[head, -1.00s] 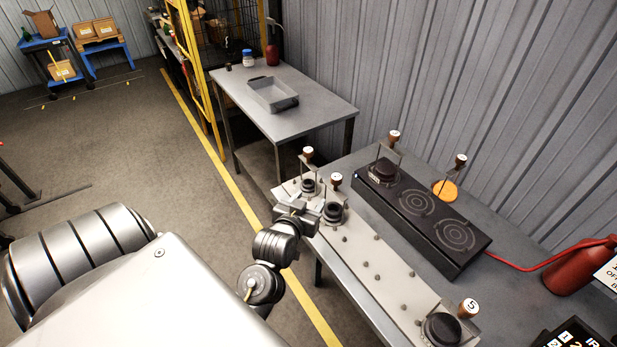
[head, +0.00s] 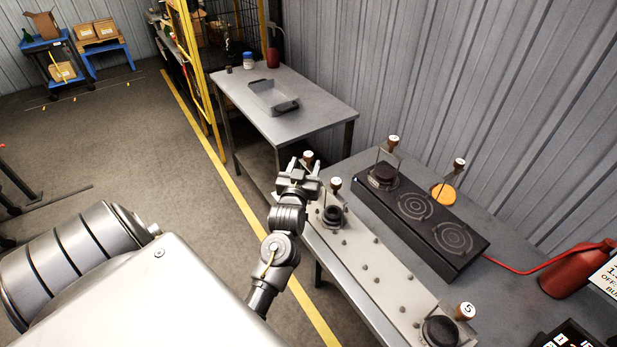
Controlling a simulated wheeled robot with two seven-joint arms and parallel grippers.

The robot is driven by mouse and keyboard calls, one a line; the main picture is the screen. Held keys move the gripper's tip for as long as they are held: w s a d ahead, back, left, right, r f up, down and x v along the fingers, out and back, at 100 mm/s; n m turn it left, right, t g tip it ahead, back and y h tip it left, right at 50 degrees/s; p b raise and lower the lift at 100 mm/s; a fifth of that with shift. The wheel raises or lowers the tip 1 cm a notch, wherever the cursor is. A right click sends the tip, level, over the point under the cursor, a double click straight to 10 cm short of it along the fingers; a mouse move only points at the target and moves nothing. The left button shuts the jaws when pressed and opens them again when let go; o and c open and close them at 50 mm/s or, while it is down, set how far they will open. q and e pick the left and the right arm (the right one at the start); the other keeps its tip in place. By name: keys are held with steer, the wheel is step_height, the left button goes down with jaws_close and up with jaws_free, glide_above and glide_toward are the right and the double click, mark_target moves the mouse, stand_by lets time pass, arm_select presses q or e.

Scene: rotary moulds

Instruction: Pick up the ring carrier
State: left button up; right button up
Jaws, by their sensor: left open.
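Several carriers with numbered wooden knobs stand on and beside the bench; I cannot tell which is the ring carrier. The far carrier, with its knob (head: 307,157), is mostly hidden behind my left gripper (head: 306,168). The gripper is open and over that end of the pale rail plate (head: 350,255); contact cannot be told. A carrier with a dark round piece (head: 333,216) stands just right of the gripper. Another, with a dark disc (head: 384,175), is on the black slab (head: 420,240). One with a glowing orange disc (head: 444,194) stands behind the slab. Knob 5 (head: 465,311) is at the near end.
A second grey table (head: 310,100) with a grey tray (head: 272,97) stands beyond the bench. A red extinguisher (head: 578,270) is at the right, with a red hose to the slab. Small pegs dot the middle of the rail plate. The corrugated wall closes the back.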

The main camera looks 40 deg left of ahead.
mark_target(307, 159)
arm_select(q)
steer(key=shift+w+r, duration=0.1)
steer(key=p+x, duration=0.2)
steer(key=x, duration=0.2)
steer(key=shift+w+a, duration=0.1)
steer(key=shift+w, duration=0.05)
steer(key=shift+w+a+f, duration=0.2)
steer(key=shift+w+f, duration=0.05)
steer(key=shift+w, duration=0.05)
steer(key=shift+c, duration=0.2)
steer(key=c, duration=0.7)
jaws_close()
